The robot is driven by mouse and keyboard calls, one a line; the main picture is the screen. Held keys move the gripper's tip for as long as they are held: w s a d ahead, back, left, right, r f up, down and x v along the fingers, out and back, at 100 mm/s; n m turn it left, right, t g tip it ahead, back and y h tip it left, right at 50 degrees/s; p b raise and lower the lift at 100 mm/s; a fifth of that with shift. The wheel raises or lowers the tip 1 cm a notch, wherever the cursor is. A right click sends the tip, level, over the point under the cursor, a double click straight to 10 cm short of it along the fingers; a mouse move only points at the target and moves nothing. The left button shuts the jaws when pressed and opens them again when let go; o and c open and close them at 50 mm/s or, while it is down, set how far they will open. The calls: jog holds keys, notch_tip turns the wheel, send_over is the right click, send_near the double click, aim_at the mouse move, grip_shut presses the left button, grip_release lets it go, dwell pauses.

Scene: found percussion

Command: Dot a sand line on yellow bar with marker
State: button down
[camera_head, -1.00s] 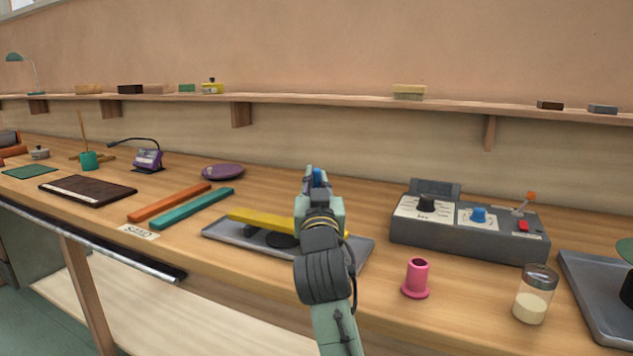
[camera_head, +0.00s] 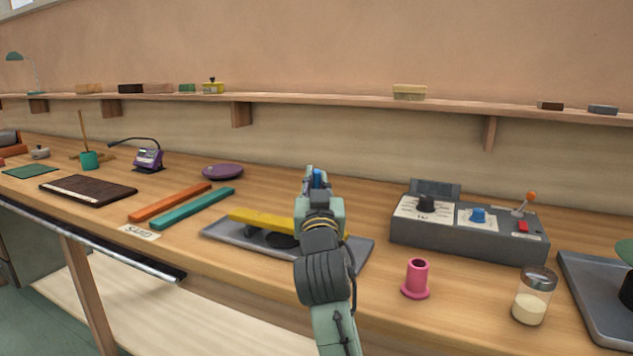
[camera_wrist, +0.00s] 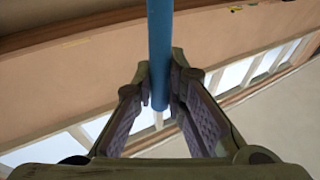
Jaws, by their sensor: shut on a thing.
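My gripper (camera_head: 318,182) is shut on a slim blue marker (camera_wrist: 159,45), which stands between the two fingers in the wrist view. In the head view only a little blue shows at the fingers, and the marker's tip cannot be made out. The yellow bar (camera_head: 262,220) lies on black supports on a grey tray (camera_head: 225,237). My gripper appears raised above the bar. No sand line can be made out on the visible part of the bar.
A pink holder (camera_head: 416,280) and a glass jar of pale sand (camera_head: 530,305) stand to the right. A grey control box (camera_head: 468,238) is behind them. Orange (camera_head: 170,203) and teal (camera_head: 194,209) bars and a SAND card (camera_head: 139,232) lie left of the tray.

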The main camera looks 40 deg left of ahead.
jog(key=shift+f+b, duration=0.4)
jog(key=shift+f, duration=0.2)
dwell(0.7)
dwell(0.4)
notch_tip(320, 180, up, 7)
jog(key=p, duration=0.6)
jog(key=shift+r, duration=0.1)
